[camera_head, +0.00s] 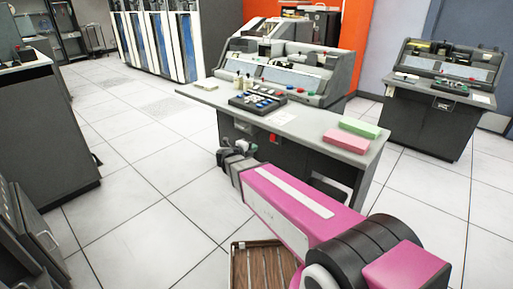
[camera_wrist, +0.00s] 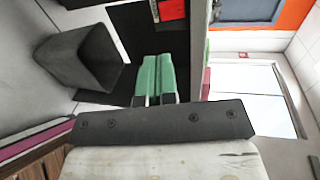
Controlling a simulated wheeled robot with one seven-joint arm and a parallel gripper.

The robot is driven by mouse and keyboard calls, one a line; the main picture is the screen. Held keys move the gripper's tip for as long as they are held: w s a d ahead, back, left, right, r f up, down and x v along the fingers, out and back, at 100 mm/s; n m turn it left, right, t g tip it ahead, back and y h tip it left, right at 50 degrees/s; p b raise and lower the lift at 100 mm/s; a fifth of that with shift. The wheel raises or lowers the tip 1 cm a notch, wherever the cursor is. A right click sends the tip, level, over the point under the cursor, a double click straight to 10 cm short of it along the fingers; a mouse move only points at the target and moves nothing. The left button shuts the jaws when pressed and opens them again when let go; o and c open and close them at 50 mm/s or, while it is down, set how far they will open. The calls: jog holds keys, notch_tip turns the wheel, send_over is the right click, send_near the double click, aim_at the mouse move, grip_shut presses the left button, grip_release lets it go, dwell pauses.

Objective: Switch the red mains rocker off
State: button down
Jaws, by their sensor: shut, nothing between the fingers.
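The red rocker (camera_head: 273,137) shows as a small red patch on the dark front of the central desk, just under the desktop. In the wrist view it is a red block (camera_wrist: 172,10) at the top edge, partly cut off. My gripper (camera_head: 237,146) is in front of the desk, to the left of the rocker and apart from it. In the wrist view its green fingers (camera_wrist: 158,60) are together and empty, with the rocker beyond their tips. I cannot tell which side of the rocker is pressed.
The desktop (camera_head: 310,123) holds a keyboard (camera_head: 257,101), pink cards (camera_head: 345,141) and green cards (camera_head: 359,127). A grey bin (camera_wrist: 82,55) shows in the wrist view. A slatted wooden crate (camera_head: 240,265) is beneath my arm.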

aim_at(273, 137)
jog(key=x, duration=1.2)
jog(key=shift+w+d, duration=0.1)
jog(key=shift+w+d+f+t+h, duration=0.15)
jog(key=shift+d+t+h, duration=0.05)
jog(key=shift+t+h, duration=0.1)
